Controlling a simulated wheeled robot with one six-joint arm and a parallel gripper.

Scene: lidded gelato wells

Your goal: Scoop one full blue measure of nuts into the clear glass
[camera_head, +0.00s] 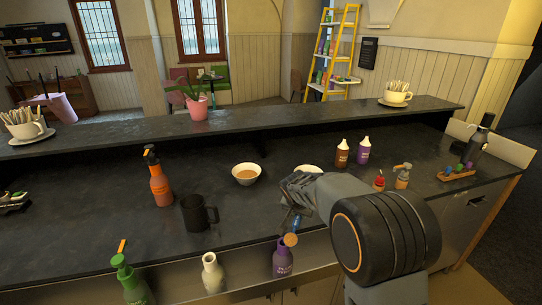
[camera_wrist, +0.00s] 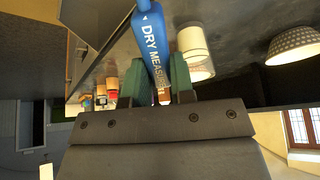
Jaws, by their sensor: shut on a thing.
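My gripper (camera_wrist: 157,76) is shut on the blue measure (camera_wrist: 153,40); its handle, lettered "DRY MEASURE", lies between the two green fingers in the wrist view. The measure's cup is out of that view, so I cannot tell what it holds. In the head view my gripper (camera_head: 294,204) is above the counter's front part, with a bit of blue below it. A pale, round-sided vessel (camera_wrist: 194,46) stands beside the handle in the wrist view; I cannot tell whether it is the clear glass. I cannot make out nuts for certain.
A white bowl with tan contents (camera_head: 246,179) stands mid-counter, left of my gripper. A black mug (camera_head: 194,214) and an orange spray bottle (camera_head: 160,187) are further left. Green (camera_head: 132,281), cream (camera_head: 212,275) and purple (camera_head: 283,262) bottles line the front. A pale dish (camera_head: 308,168) is partly hidden behind my gripper.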

